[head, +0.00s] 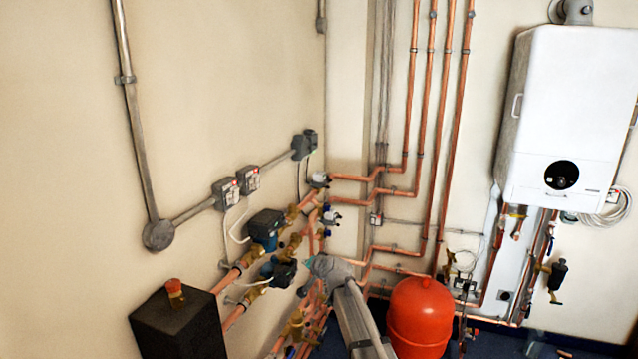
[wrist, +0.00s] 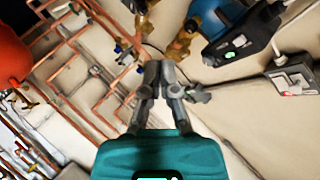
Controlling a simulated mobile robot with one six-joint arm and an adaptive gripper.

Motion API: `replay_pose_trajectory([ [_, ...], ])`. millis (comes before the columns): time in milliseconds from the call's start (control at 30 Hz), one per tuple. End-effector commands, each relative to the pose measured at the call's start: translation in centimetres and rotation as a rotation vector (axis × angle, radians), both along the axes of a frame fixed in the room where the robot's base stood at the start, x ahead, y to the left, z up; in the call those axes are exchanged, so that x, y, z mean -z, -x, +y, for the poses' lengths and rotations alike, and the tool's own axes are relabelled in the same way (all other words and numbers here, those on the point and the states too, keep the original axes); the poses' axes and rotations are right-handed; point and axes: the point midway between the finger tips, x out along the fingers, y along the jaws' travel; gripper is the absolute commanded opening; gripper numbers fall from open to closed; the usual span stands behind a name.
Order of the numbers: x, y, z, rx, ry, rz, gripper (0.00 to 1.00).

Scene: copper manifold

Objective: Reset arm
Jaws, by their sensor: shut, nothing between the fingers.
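My gripper (wrist: 160,72) shows in the wrist view, with its grey fingers together and nothing between them. Its teal body (wrist: 150,155) fills the bottom middle. The fingers point toward the wall with copper pipes (wrist: 80,75) and brass valves, and no contact with them can be made out. In the head view my grey arm (head: 355,315) reaches up from the bottom middle, in front of the manifold pipework. The fingers cannot be made out there.
Copper pipes with brass valves (head: 292,240) and pumps (head: 266,228) line the left wall close to my arm. A red vessel (head: 420,310) stands just right of it. A black box (head: 175,325) is at lower left. A white boiler (head: 570,110) hangs at right.

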Motion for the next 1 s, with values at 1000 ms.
replay_pose_trajectory([
  [1000,13.0,34.1,-21.9,-0.307,0.712,0.849,0.00],
])
